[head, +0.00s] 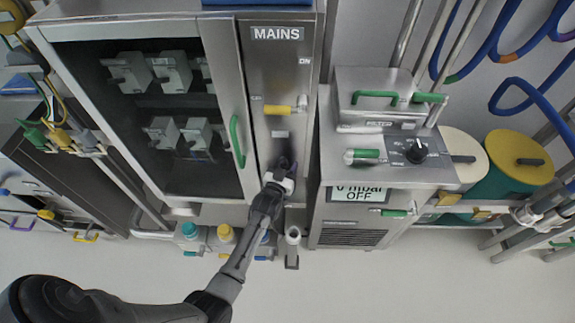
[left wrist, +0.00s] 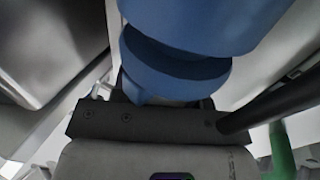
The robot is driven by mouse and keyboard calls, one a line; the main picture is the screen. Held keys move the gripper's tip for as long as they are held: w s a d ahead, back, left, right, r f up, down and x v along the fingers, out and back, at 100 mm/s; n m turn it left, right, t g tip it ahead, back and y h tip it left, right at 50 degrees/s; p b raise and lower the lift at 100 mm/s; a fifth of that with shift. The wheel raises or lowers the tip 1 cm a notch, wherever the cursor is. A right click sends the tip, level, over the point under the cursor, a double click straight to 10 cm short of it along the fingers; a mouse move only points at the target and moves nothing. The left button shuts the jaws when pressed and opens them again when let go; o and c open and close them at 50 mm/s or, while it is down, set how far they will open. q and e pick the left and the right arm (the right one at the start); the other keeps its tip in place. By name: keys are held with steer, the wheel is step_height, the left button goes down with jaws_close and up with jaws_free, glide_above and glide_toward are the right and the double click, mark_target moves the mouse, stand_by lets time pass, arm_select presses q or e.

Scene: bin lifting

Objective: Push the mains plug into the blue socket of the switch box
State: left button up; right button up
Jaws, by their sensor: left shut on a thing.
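The switch box (head: 277,66) is a tall grey panel marked MAINS, with a yellow-handled lever at mid-height. My left gripper (head: 283,171) is at the panel's lower end and shut on the mains plug. In the left wrist view, a large blue rounded body with a collar (left wrist: 200,25) fills the top, just in front of the gripper's dark front plate. I cannot tell where the plug ends and the blue socket begins, or how far the plug is in. In the head view, the gripper mostly hides the plug and socket. My right gripper is out of view.
A glass-fronted cabinet (head: 215,80) with a green handle stands left of the panel. A filter unit (head: 385,100) with a black knob stands to the right. The pale floor in front is clear.

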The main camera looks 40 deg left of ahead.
arm_select(q)
steer(key=shift+f, duration=0.1)
stand_by(0.3)
steer(key=shift+s+f+b, duration=0.3)
steer(key=shift+s+f, duration=0.05)
steer(key=shift+f, duration=0.4)
steer(key=shift+a+f, duration=0.1)
steer(key=shift+f, duration=0.15)
steer(key=o, duration=1.2)
steer(key=shift+s, duration=0.1)
steer(key=shift+c, duration=0.2)
steer(key=shift+s, duration=0.1)
steer(key=shift+s+r, duration=0.1)
steer(key=shift+r, duration=0.1)
steer(key=r+p+v, duration=0.1)
steer(key=p+v, duration=0.2)
steer(key=v, duration=1)
steer(key=shift+r, duration=0.3)
